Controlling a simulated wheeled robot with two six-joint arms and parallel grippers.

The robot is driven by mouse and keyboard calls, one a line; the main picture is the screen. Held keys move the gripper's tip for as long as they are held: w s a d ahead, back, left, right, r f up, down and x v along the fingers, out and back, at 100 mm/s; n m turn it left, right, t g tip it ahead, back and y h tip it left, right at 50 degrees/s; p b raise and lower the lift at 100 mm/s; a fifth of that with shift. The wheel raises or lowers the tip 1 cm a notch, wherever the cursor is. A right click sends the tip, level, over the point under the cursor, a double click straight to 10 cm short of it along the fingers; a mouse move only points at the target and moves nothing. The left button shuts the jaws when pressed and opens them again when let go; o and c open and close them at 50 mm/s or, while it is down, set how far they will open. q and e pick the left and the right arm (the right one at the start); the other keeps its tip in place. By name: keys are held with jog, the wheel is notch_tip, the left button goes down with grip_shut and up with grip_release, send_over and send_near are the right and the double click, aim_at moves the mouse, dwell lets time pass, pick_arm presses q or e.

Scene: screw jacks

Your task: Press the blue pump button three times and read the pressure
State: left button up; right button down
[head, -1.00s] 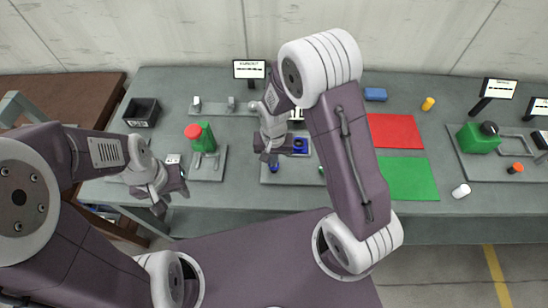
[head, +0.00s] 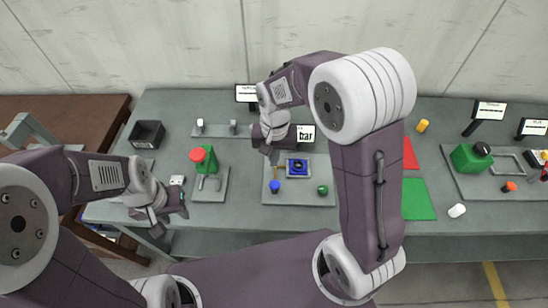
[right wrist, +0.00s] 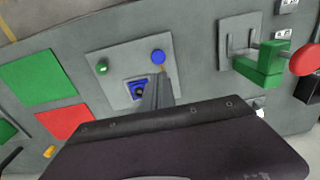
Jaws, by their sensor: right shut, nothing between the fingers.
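The blue pump button (head: 275,187) is a round knob at the front left of a grey plate (head: 309,197). It also shows in the right wrist view (right wrist: 157,57), just beyond my fingertips. A blue square part with a dark round centre (head: 297,167) and a green knob (head: 322,189) share the plate. A white display (head: 306,134) reading "bar" stands behind, partly hidden by my right gripper; no number is legible. My right gripper (head: 273,156) is shut and empty, behind the button and apart from it in the head view. My left gripper (head: 180,207) is at the table's front left; its jaws are unclear.
A green block with a red knob (head: 205,158) stands left of the plate. A black bin (head: 147,134) is further left. Red (head: 410,153) and green (head: 417,199) mats lie right, partly behind my right arm.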

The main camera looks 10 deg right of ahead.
aim_at(275, 184)
jog(key=shift+s, duration=0.1)
dwell(0.3)
jog(key=b, duration=0.1)
jog(key=r+b, duration=0.1)
jog(key=b, duration=0.1)
jog(key=shift+w+d+r, duration=0.15)
jog(key=shift+w+r, duration=0.05)
jog(key=shift+r, duration=0.05)
jog(key=shift+f, duration=0.15)
notch_tip(275, 184, down, 14)
jog(key=shift+r+p, duration=0.1)
jog(key=shift+p, duration=0.25)
